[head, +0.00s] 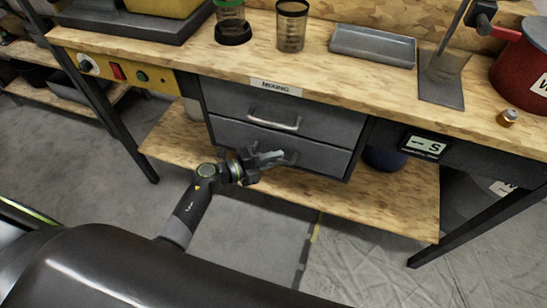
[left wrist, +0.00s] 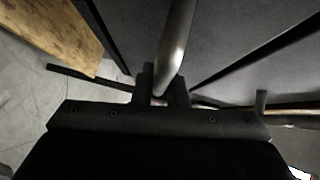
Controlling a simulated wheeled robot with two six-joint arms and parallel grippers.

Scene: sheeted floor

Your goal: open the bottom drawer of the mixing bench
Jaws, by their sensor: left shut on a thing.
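The mixing bench (head: 370,92) stands ahead with a "MIXING" label on its front edge. Under the top are two grey drawers. The top drawer (head: 240,103) has a bar handle (head: 274,123) and looks closed. The bottom drawer (head: 325,158) is below it, and its front looks about flush with the top one. My left gripper (head: 268,160) is at the bottom drawer's handle and partly hides it. In the left wrist view the metal handle (left wrist: 176,45) runs down between the fingers (left wrist: 160,88), which are shut on it. My right gripper is not in view.
A wooden lower shelf (head: 400,205) runs beneath the drawers. Cups (head: 291,25), a grey tray (head: 372,45) and a red container (head: 520,70) stand on the bench top. Black legs (head: 120,130) flank the shelf. The floor (head: 250,235) before the drawers is clear apart from my arm.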

